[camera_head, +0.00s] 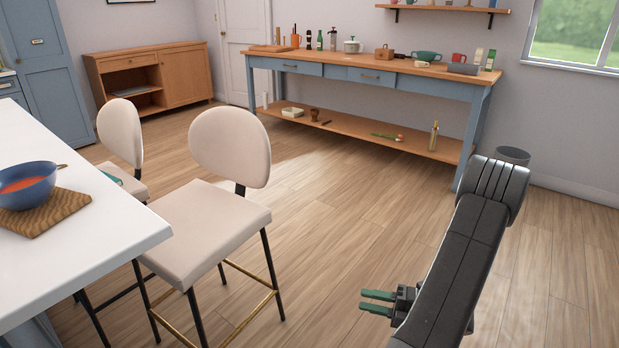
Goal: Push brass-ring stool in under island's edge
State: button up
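The brass-ring stool (205,225) stands upright at the right of the island (85,262), with a cream seat and back, black legs and a brass foot ring (250,277). Its seat is mostly out in the open, beside the white top's edge; the top hides part of its legs. My gripper (365,302) is at the lower right, pointing left, its two green fingers apart with nothing between them. It is to the right of the stool and does not touch it.
A second cream stool (121,132) stands behind, partly hidden by the island, with a teal item (111,178) near its seat. A blue bowl (26,186) sits on a wooden board (60,208). A blue workbench (400,78) lines the wall. The floor (350,215) between is clear.

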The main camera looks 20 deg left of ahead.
aim_at(208, 222)
jog(key=i+l+u, duration=0.1)
jog(key=i, duration=0.4)
jog(key=i+l, duration=0.1)
jog(key=i, duration=0.4)
jog(key=i+l+u, duration=0.15)
jog(key=i, duration=0.35)
jog(key=i+u, duration=0.2)
jog(key=u, duration=0.25)
jog(key=i+u, duration=0.25)
jog(key=u, duration=0.2)
jog(key=i+u, duration=0.25)
jog(key=u, duration=0.15)
jog(key=i+l+u, duration=0.2)
jog(key=u, duration=0.25)
jog(key=i+l+u, duration=0.25)
jog(key=u, duration=0.2)
jog(key=i, duration=0.1)
